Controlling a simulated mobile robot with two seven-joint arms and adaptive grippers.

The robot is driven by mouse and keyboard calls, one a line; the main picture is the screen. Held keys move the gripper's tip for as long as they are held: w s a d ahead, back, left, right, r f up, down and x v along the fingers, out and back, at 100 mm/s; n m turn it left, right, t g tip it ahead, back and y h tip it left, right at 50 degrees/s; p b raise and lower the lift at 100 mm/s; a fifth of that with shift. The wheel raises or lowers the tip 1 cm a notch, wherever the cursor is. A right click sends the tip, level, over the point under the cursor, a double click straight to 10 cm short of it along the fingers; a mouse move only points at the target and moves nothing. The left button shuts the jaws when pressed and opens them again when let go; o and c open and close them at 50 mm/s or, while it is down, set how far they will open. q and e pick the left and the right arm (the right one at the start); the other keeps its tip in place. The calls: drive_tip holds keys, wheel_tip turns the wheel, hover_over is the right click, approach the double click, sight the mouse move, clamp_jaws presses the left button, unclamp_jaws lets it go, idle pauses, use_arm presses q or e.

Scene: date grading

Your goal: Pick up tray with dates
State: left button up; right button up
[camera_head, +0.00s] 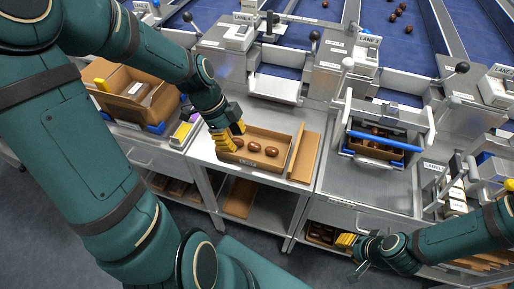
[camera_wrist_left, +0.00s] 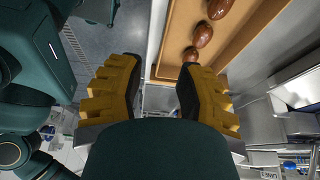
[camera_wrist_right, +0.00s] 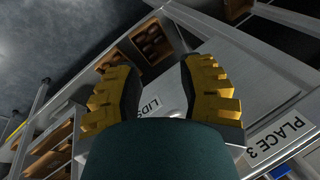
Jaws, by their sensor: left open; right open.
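The cardboard tray with dates (camera_head: 284,144) sits on the steel bench left of centre in the head view. Several brown dates (camera_head: 254,147) lie in it in a row. The tray (camera_wrist_left: 240,52) and dates (camera_wrist_left: 203,34) also show at the top of the left wrist view. My left gripper (camera_head: 229,137) is open at the tray's left end, with its yellow fingers over or beside that end. I cannot tell whether they touch it. My right gripper (camera_head: 346,241) is open and empty, low at the right, in front of the bench and away from the tray.
A brown cardboard strip (camera_head: 306,157) lies right of the tray. An open cardboard box (camera_head: 128,96) stands at the left. A blue-barred fixture (camera_head: 376,139) holds another box at the right. Shelves with cartons (camera_head: 240,196) are below.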

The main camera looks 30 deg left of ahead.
sight(248, 160)
use_arm(q)
drive_tip(key=x, duration=0.5)
drive_tip(key=shift+w+b, duration=0.1)
drive_tip(key=shift+b, duration=0.3)
drive_tip(key=x, duration=0.3)
drive_tip(key=b+x, duration=0.1)
drive_tip(key=x, duration=0.1)
drive_tip(key=shift+w+a+f, duration=0.1)
drive_tip(key=shift+a+f, duration=0.05)
drive_tip(key=shift+a, duration=0.1)
clamp_jaws()
